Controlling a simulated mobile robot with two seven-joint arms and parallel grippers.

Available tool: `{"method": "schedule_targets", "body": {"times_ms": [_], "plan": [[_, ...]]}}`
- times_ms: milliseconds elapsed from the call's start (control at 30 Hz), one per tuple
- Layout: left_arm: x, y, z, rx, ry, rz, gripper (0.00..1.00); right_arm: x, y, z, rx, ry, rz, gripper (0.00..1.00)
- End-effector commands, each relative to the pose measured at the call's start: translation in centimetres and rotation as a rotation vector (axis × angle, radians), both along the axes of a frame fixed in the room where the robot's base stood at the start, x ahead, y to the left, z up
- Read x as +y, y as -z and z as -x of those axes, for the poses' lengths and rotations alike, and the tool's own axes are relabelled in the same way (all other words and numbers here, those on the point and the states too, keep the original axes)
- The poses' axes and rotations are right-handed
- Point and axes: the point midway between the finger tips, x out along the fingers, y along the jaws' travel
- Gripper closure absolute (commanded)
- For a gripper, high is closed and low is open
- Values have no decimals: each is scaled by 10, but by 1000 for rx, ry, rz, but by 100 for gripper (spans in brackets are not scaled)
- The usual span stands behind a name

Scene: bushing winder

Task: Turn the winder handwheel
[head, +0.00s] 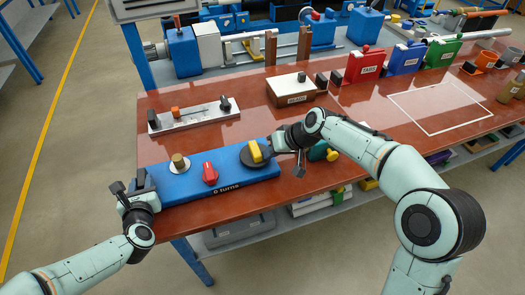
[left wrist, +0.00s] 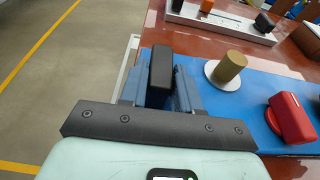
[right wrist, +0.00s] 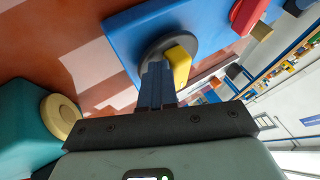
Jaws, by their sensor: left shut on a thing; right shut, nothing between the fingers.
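The blue winder base (head: 228,184), marked "6 turns", lies along the table's front edge. At its right end is the black handwheel (head: 248,161) with a yellow grip (head: 255,151). My right gripper (head: 276,146) is shut and empty; in the right wrist view its fingers (right wrist: 157,82) lie over the wheel's face beside the yellow grip (right wrist: 180,64). Whether they touch it I cannot tell. My left gripper (left wrist: 166,88) is shut on a black block (left wrist: 161,68) at the base's left end. A red knob (head: 209,173) and a brass cylinder (head: 179,161) stand on the base.
A white strip fixture (head: 188,118) and a brown box (head: 292,92) lie behind the winder. A green thing (head: 318,150) with a yellow end sits right of the wheel. Red, blue and green bins (head: 445,52) stand at the back right. The white-outlined area (head: 425,108) is empty.

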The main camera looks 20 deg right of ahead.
Motion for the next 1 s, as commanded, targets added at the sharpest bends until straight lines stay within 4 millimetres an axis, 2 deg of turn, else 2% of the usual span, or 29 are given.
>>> {"method": "schedule_targets", "body": {"times_ms": [367,1000], "plan": [[-1,0,0,-1,1,0,100,10,0,7,1,154,0,100],[-1,0,0,-1,3,1,100,36,0,14,0,636,1,100]]}}
